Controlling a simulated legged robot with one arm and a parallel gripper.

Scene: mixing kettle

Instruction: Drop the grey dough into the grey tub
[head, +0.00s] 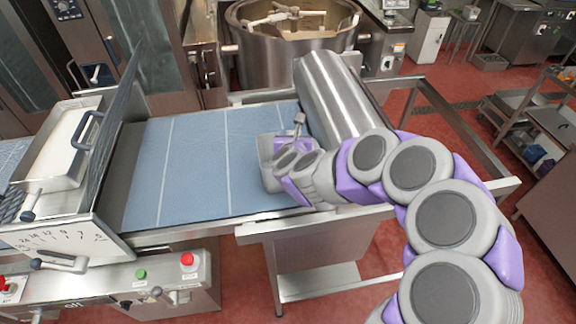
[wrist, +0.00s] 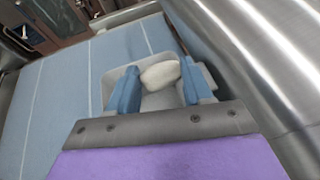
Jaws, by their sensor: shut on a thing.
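The grey tub (head: 265,160) stands on the blue conveyor belt, near its right end beside the steel roller. In the wrist view, the tub's pale rim (wrist: 108,88) shows around my fingers. My gripper (wrist: 158,68) has its two blue fingers on either side of a pale grey dough lump (wrist: 160,74) and is shut on it. The dough appears over the tub's opening; I cannot tell its exact height. In the head view, my gripper (head: 280,160) is at the tub, and my own wrist hides the dough and part of the tub.
The blue belt (head: 185,160) is clear left of the tub. A large steel roller (head: 335,95) lies close on the right. A mixing kettle (head: 290,60) stands behind. A control panel with green and red buttons (head: 188,262) is at the front left.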

